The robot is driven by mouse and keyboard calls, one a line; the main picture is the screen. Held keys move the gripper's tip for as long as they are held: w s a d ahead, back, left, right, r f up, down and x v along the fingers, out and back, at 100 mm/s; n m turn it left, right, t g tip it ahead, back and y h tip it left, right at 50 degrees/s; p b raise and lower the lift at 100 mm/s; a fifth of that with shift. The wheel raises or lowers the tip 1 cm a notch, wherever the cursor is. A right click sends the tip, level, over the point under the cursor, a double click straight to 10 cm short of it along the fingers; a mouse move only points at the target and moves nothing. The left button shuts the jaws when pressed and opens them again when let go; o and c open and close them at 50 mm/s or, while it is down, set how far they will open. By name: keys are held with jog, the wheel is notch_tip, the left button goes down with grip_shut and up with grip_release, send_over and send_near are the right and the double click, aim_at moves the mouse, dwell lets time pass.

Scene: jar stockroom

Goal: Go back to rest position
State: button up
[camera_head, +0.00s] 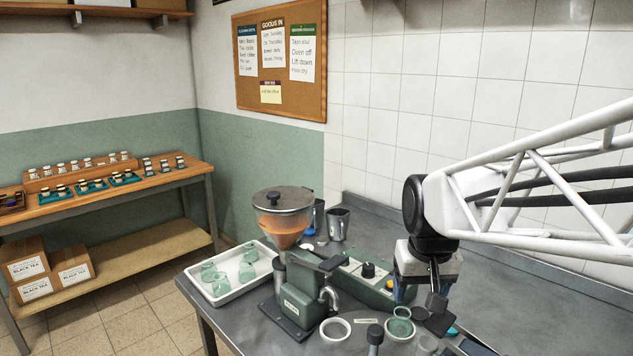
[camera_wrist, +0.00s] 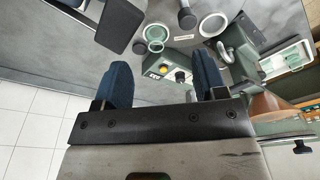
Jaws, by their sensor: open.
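My gripper (camera_head: 420,292) hangs above the metal counter (camera_head: 520,310) at the right of the head view. In the wrist view my gripper (camera_wrist: 165,82) has its two blue-padded fingers wide apart, with nothing between them. A green glass jar (camera_head: 400,326) stands on the counter just below and in front of the gripper in the head view. It also shows past the fingertips in the wrist view (camera_wrist: 155,35), apart from them. My arm reaches in from the right edge.
A white tray (camera_head: 205,292) holds several green jars. A white ring-shaped dish (camera_head: 335,330) is in front. A wooden shelf table (camera_head: 130,190) stands at the left.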

jog(key=s+f, duration=0.2)
jog(key=s, duration=1.3)
jog(key=shift+d+f+t, duration=0.25)
jog(key=shift+f+t, duration=0.1)
jog(key=shift+t, duration=0.05)
jog(key=shift+c, duration=0.6)
dwell(0.6)
jog(key=shift+w, duration=0.15)
